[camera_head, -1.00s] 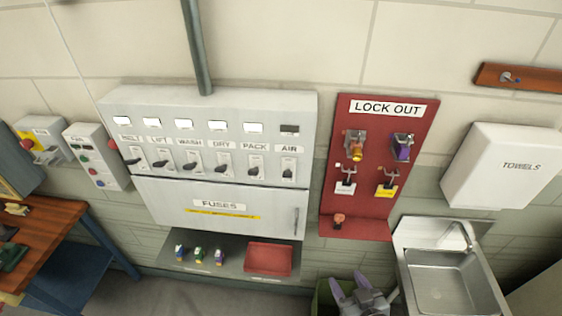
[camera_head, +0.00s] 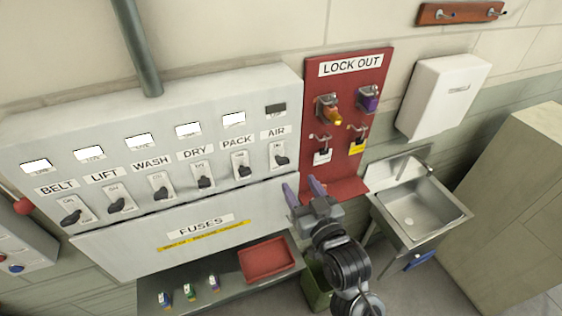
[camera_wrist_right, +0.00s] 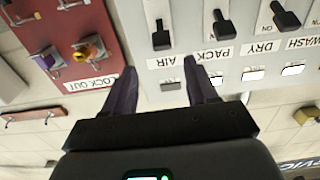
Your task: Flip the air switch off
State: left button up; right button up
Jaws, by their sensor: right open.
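The air switch (camera_head: 280,158) is a black lever on a white plate, rightmost in the row on the grey panel (camera_head: 225,105), under the AIR label. The small window above it is dark, while the windows over the other switches are lit white. Its lever sits low on its plate in the head view. My right gripper (camera_head: 303,188) is open and empty, just below and right of the switch. The right wrist view is upside down and shows the air switch (camera_wrist_right: 160,40) beyond and between the open fingers (camera_wrist_right: 162,82), apart from them. My left gripper is out of view.
The pack switch (camera_head: 242,168) is close on the left of the air switch. The red lockout board (camera_head: 345,165) with locks and tags stands just to the right. Below are the FUSES door (camera_head: 130,245) and a shelf with a red tray (camera_head: 268,260). A sink (camera_head: 410,210) is at right.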

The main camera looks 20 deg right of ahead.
aim_at(285, 162)
jog(key=w, duration=0.2)
jog(key=w+p, duration=0.1)
jog(key=w, duration=0.2)
jog(key=w+p, duration=0.1)
jog(key=w, duration=0.2)
jog(key=shift+w+a+r, duration=0.2)
jog(key=shift+w+a, duration=0.05)
jog(key=shift+a, duration=0.05)
jog(key=shift+w+f+p, duration=0.15)
jog(key=shift+w+p, duration=0.25)
jog(key=shift+w, duration=0.6)
jog(key=c, duration=1)
jog(key=shift+o, duration=0.2)
jog(key=shift+f, duration=0.1)
